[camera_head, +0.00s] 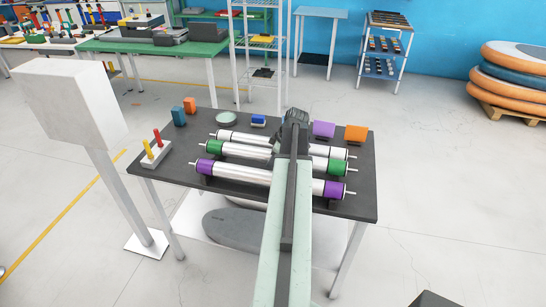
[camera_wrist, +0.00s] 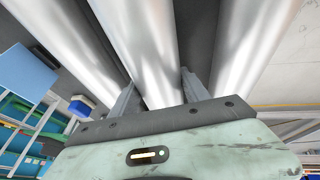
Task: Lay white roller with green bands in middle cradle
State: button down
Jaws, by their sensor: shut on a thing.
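The roller with green bands (camera_head: 245,151) has a shiny pale body and a green band near each end. It lies across the dark table (camera_head: 362,205) between two other rollers, at the middle place. My gripper (camera_wrist: 158,92) is shut on this roller, with one finger on each side of its body (camera_wrist: 150,50) in the wrist view. In the head view my arm hides the gripper and the roller's middle. The cradle under the roller is mostly hidden, so I cannot tell whether the roller rests fully in it.
A roller with white ends (camera_head: 240,137) lies behind, and a purple-banded roller (camera_head: 240,173) lies in front, both close by. A purple block (camera_head: 323,129) and an orange block (camera_head: 356,132) stand at the back right. A peg rack (camera_head: 155,153) stands at the left edge.

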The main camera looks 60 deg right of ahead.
jog(key=shift+f+b, duration=0.95)
jog(key=shift+f, duration=0.05)
jog(key=shift+c, duration=2.2)
grip_release()
jog(key=shift+r, duration=0.1)
jog(key=p+v, duration=0.7)
jog(key=shift+w+a+r, duration=0.1)
jog(key=shift+w+r, duration=0.05)
jog(key=shift+r, duration=0.05)
jog(key=shift+s+r, duration=0.2)
jog(key=shift+r, duration=0.1)
jog(key=shift+f, duration=0.1)
